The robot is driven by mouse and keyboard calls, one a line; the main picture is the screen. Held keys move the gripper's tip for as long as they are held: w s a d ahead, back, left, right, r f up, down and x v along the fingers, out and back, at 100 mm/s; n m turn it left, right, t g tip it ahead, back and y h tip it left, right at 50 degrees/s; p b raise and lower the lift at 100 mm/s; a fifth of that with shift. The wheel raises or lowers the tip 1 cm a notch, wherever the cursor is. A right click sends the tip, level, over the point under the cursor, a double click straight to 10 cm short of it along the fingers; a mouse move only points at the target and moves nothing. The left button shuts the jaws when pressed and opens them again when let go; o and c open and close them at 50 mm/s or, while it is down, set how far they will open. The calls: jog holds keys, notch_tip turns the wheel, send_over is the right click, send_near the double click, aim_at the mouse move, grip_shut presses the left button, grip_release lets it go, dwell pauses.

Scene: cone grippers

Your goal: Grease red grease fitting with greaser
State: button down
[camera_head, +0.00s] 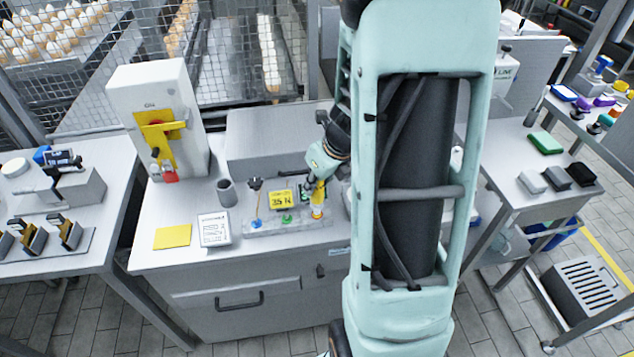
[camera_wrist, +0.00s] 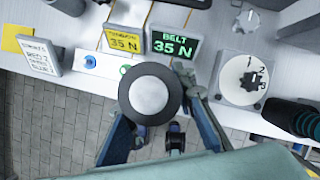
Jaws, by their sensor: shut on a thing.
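My gripper (camera_head: 322,184) is over the workbench, right of a yellow display reading "35 N" (camera_head: 284,199). It is shut on the greaser, which shows a yellow body (camera_head: 318,192) pointing down in the head view. In the wrist view the greaser's dark round end with a grey centre (camera_wrist: 150,95) sits between the fingers of my gripper (camera_wrist: 160,130). Below the greaser is an orange-yellow spot (camera_head: 317,212); contact cannot be told. A blue fitting (camera_head: 256,223) and a green fitting (camera_head: 287,218) stand to its left on a grey block (camera_head: 270,229). I cannot make out a red fitting.
A numbered dial (camera_wrist: 250,80) and a "BELT 35 N" display (camera_wrist: 175,45) show in the wrist view. My arm hides the bench's right part.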

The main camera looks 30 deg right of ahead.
jog(key=shift+r, duration=0.1)
jog(key=shift+r+p, duration=3)
jog(key=shift+p, duration=0.25)
